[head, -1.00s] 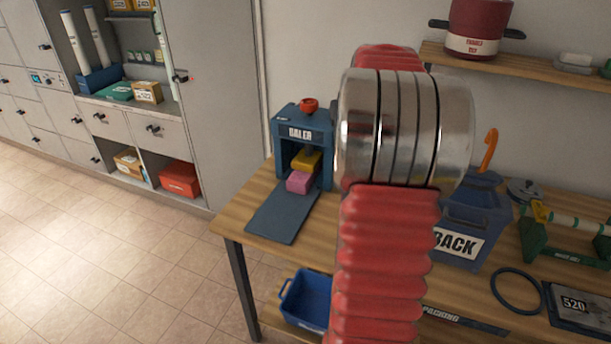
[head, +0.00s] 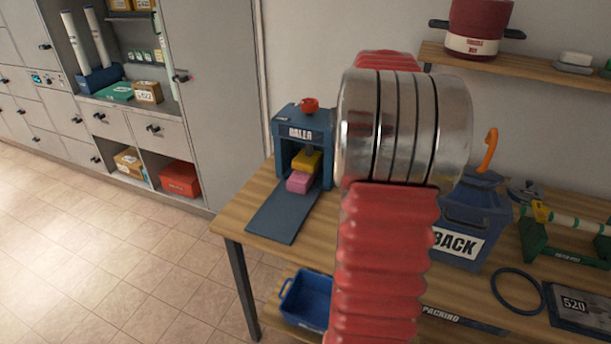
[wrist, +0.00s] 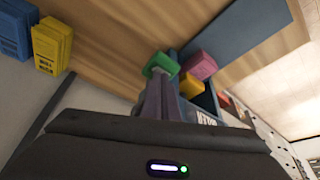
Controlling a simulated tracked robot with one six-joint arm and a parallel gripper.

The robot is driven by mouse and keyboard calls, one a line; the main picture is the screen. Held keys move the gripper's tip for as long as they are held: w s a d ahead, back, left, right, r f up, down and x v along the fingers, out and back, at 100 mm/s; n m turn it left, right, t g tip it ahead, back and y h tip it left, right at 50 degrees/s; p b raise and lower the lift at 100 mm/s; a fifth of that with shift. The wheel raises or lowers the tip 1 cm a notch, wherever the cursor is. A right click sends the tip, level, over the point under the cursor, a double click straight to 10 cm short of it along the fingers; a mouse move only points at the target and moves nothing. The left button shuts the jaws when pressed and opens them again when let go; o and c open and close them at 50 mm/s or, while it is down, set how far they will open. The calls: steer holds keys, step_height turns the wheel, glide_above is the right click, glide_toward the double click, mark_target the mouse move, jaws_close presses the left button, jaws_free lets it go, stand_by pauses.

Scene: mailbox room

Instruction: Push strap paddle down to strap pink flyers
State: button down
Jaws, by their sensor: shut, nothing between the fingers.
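The blue baler (head: 283,130) stands at the left of the workbench, with a red knob (head: 309,105) on top and its front open. The pink flyers (head: 299,182) lie as a bundle in its mouth, and the yellow strap paddle (head: 307,160) is just above and behind them. In the wrist view the pink flyers (wrist: 202,65), yellow paddle (wrist: 190,85) and baler (wrist: 205,101) show beyond my gripper (wrist: 163,73). My gripper is shut and empty, with a green piece at its tips. It appears near the baler's mouth; contact is unclear. My arm hides it in the head view.
A blue sheet (head: 283,213) extends in front of the baler. A blue bin labelled BACK (head: 470,215), a dark ring (head: 517,290) and a green roll stand (head: 565,235) are to the right. Yellow (wrist: 52,45) and blue (wrist: 15,28) bundles show in the wrist view.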

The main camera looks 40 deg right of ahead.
steer(key=shift+f, duration=0.95)
stand_by(0.4)
steer(key=shift+d+f, duration=0.1)
steer(key=shift+f, duration=0.15)
stand_by(0.5)
step_height(320, 180, up, 11)
stand_by(1.3)
stand_by(0.5)
